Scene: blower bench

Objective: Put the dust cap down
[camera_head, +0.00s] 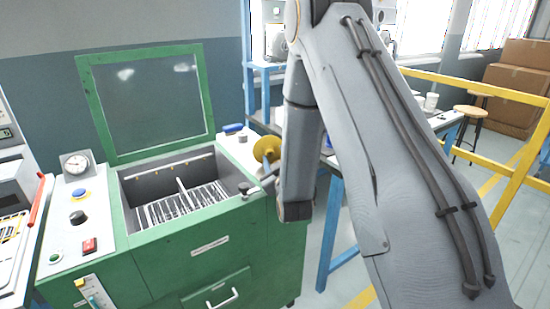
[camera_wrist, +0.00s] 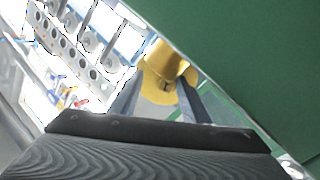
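The dust cap, a yellow flanged piece (camera_head: 267,149), is off the floor beside the right end of the green cabinet's top in the head view. In the wrist view the yellow dust cap (camera_wrist: 163,72) sits between the two dark fingers of my gripper (camera_wrist: 160,92), one on each side. My gripper appears shut on it. In the head view my arm hides most of the gripper and part of the cap's surroundings. I cannot tell whether the cap touches any surface below.
The green blower cabinet (camera_head: 180,262) has its lid (camera_head: 150,105) raised over an open basin with a rack (camera_head: 183,206). A blue-framed bench (camera_head: 334,214) stands behind my arm. A yellow rail (camera_head: 478,90), stools and cardboard boxes (camera_head: 516,86) are at right.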

